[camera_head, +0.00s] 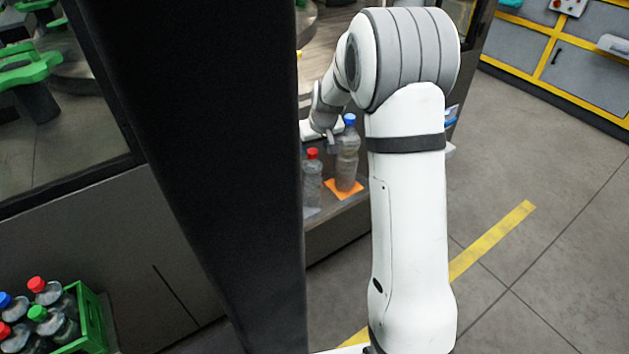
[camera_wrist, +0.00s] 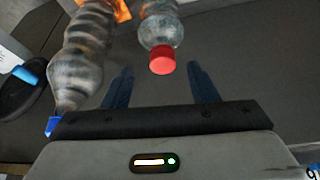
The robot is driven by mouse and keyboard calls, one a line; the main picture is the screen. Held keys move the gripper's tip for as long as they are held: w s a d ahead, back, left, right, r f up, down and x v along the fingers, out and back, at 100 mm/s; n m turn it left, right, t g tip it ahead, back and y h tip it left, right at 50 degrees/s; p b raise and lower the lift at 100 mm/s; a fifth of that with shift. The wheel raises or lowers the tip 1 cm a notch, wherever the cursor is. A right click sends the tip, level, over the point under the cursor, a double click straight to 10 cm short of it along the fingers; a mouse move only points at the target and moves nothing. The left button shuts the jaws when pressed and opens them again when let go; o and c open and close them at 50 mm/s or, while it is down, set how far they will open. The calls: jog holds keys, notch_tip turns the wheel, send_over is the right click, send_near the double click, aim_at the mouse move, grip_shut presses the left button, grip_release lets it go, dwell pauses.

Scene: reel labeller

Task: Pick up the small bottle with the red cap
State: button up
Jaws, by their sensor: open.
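The small bottle with the red cap (camera_head: 312,181) stands upright on a dark shelf in the head view, partly cut off by a black column on its left. In the wrist view its red cap (camera_wrist: 162,61) faces me, just beyond and between my fingertips. My gripper (camera_wrist: 160,77) is open, its two blue fingers apart and empty.
A green crate (camera_head: 92,318) with several capped bottles stands at the lower left. The dark shelf surface (camera_wrist: 250,60) is bare on the right in the wrist view. Grey floor with a yellow line (camera_head: 492,241) lies open at the right.

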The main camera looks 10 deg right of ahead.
aim_at(312, 150)
jog(key=x, duration=0.4)
jog(key=shift+a, duration=0.15)
jog(key=shift+c, duration=0.2)
grip_shut()
dwell(0.5)
